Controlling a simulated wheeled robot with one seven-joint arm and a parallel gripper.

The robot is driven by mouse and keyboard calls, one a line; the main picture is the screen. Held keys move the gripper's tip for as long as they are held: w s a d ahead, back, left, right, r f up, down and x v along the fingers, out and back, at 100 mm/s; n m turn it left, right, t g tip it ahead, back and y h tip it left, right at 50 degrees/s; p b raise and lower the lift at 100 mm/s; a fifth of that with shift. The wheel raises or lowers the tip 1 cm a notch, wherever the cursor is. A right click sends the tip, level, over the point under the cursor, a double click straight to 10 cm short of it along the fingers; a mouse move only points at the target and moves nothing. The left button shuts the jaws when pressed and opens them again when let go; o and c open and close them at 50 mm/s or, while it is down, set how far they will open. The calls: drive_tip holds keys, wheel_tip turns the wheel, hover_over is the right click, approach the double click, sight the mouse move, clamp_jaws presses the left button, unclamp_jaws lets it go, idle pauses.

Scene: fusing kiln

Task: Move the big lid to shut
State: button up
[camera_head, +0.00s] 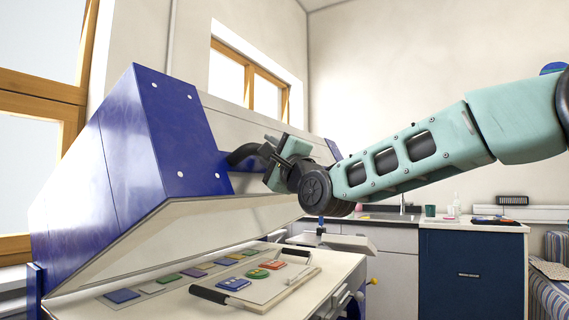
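The big lid (160,135) of the kiln is blue with a pale front and underside. It is raised, with a wide gap above the kiln bed. A dark curved handle (242,155) sticks out from the lid's front. My gripper (272,150) is at the right-hand part of this handle, and my arm reaches in from the right. The fingers overlap the handle in the picture, and I cannot tell whether they are closed on it.
A pale board (270,293) with dark grips lies on the kiln bed, bearing coloured pieces. A row of coloured tiles (167,277) lies behind it. A dark blue cabinet (470,275) and a sink counter stand at the back right.

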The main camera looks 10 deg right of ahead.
drive_tip(key=v, duration=1.7)
drive_tip(key=shift+b, duration=0.4)
drive_tip(key=s+a+f+n+g+h, duration=0.2)
drive_tip(key=s+f+n+g, duration=0.15)
drive_tip(key=f, duration=0.45)
drive_tip(key=s+a+f+n+g+h, duration=0.15)
drive_tip(key=f+n+g, duration=0.25)
drive_tip(key=f, duration=0.4)
drive_tip(key=s+a+f+n+g+h, duration=0.1)
drive_tip(key=s+f+n+g, duration=0.25)
drive_tip(key=f, duration=0.55)
drive_tip(key=s+d+f+n+g+h, duration=0.3)
drive_tip(key=s+f+n+g, duration=0.25)
drive_tip(key=s, duration=0.45)
drive_tip(key=s+d+f+n+g+h, duration=0.35)
drive_tip(key=s+f+n, duration=0.25)
drive_tip(key=s, duration=0.3)
wheel_tip(320, 180, up, 23)
drive_tip(key=y+p, duration=0.1)
drive_tip(key=p, duration=2.2)
drive_tip(key=shift+a+g, duration=0.2)
drive_tip(key=shift+g, duration=0.1)
